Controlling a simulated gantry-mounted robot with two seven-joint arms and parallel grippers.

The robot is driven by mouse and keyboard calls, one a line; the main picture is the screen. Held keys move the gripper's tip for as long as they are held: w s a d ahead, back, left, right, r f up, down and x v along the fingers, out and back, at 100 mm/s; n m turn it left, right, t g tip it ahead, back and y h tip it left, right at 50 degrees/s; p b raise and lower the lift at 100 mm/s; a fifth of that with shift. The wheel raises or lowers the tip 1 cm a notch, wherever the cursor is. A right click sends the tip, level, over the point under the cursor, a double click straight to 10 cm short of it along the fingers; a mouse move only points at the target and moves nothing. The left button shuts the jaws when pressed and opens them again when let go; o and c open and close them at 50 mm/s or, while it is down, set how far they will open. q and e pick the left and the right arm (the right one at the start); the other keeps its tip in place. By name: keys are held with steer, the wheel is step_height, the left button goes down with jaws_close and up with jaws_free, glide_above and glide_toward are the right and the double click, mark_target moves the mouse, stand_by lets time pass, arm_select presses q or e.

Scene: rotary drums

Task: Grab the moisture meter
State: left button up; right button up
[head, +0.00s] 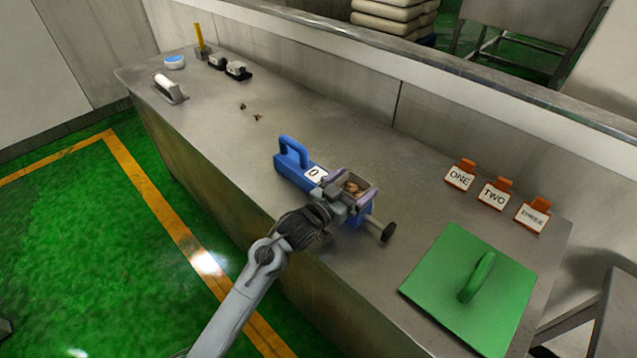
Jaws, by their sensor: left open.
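The moisture meter appears to be the blue device (293,158) in the middle of the steel counter. It has a raised blue handle at its left end, a white label reading 0, an open compartment with brown contents, and a rod with a dark knob (388,232) at its right end. My left gripper (346,203) is open at the near side of the device, by the compartment. It hides part of the blue body, and I cannot tell whether it touches it. My right gripper is not in view.
A green plate with a handle (425,278) lies at the counter's right end. Orange-and-white tags ONE (460,175), TWO (494,194) and THREE (532,215) stand behind it. Small tools, including a metal-handled one (170,88), sit far left. The counter between is mostly clear.

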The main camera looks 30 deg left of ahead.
arm_select(q)
steer(key=shift+x, duration=0.85)
steer(key=c, duration=1.6)
steer(key=shift+s+r, duration=0.1)
steer(key=shift+r, duration=0.05)
steer(key=shift+c, duration=1.2)
steer(key=shift+r, duration=0.1)
